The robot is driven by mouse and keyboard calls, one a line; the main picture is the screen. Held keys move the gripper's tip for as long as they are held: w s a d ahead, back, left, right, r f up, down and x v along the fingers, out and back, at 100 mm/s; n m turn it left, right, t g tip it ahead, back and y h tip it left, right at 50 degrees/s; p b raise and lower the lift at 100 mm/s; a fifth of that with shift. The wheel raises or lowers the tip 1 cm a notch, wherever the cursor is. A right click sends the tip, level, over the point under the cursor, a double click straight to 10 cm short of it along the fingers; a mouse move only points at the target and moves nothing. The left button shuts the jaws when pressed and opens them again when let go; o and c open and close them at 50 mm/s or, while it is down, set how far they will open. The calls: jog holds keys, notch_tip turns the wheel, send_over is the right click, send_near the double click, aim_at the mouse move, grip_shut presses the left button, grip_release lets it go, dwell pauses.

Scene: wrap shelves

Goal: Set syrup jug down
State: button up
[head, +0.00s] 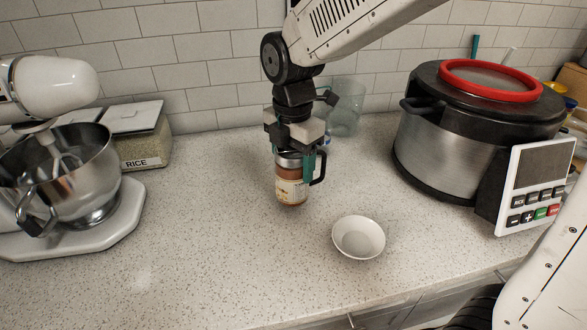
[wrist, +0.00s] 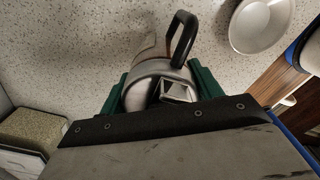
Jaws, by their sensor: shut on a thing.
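The syrup jug (head: 291,187) is amber with a pale label, a metal top and a black handle at its right. It is upright over the middle of the counter (head: 200,240). My gripper (head: 297,160) points down and is shut around the jug's upper part. In the wrist view, the green fingers of my gripper (wrist: 160,90) sit on both sides of the jug's metal lid (wrist: 150,82), with the handle pointing away. I cannot tell whether the jug's base touches the counter.
A white bowl (head: 358,238) stands just right and in front of the jug. A clear glass pitcher (head: 345,108) is behind it. A large cooker (head: 450,140) is at the right; a stand mixer (head: 65,170) and a rice container (head: 140,135) are at the left. Counter left of the jug is clear.

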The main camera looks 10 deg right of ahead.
jog(key=s+r, duration=0.2)
jog(key=s, duration=1.4)
jog(key=shift+a+r, duration=0.2)
jog(key=shift+r, duration=0.05)
jog(key=shift+s+d, duration=0.1)
